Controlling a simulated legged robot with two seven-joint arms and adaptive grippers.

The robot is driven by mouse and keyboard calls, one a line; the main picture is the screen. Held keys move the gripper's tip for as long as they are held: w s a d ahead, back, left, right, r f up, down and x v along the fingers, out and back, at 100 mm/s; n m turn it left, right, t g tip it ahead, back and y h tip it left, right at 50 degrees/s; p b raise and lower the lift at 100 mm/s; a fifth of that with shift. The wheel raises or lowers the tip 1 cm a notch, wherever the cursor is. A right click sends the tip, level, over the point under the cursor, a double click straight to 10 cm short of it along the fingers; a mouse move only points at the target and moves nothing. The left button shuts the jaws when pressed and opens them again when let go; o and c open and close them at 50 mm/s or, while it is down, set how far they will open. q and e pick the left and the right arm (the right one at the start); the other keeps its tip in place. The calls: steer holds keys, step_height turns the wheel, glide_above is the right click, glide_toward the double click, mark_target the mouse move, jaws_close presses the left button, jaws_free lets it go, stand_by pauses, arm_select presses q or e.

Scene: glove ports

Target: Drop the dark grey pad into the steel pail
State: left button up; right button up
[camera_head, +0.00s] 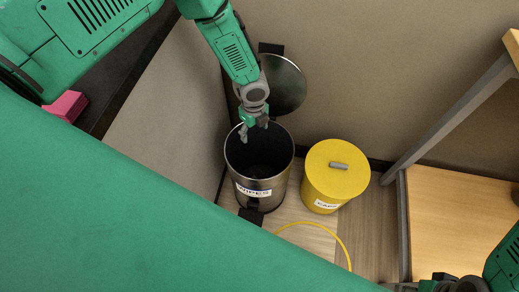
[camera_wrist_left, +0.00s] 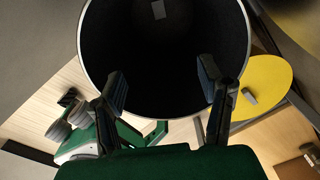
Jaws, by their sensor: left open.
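The steel pail (camera_head: 235,185) stands on the floor with its round lid (camera_head: 286,85) swung open behind it. Its label reads "WIPES", and its dark mouth fills much of the left wrist view (camera_wrist_left: 247,45). My left gripper (camera_head: 256,127) is above the far part of the pail's mouth. Its two fingers are spread apart with nothing between them in the left wrist view (camera_wrist_left: 163,82). A small grey piece (camera_wrist_left: 158,10) shows inside the pail, and it looks like the dark grey pad. My right gripper (camera_head: 450,284) shows only partly at the bottom right edge.
A yellow bin (camera_head: 325,185) with a closed lid and grey handle stands right of the pail. A yellow cable or hoop (camera_head: 335,236) lies in front. A wooden table (camera_head: 455,215) with grey legs is at right. A pink block (camera_head: 67,106) is at far left.

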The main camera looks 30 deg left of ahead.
arm_select(q)
step_height(320, 180, up, 12)
steer(key=shift+a+f, duration=0.25)
steer(key=shift+a, duration=0.05)
stand_by(0.4)
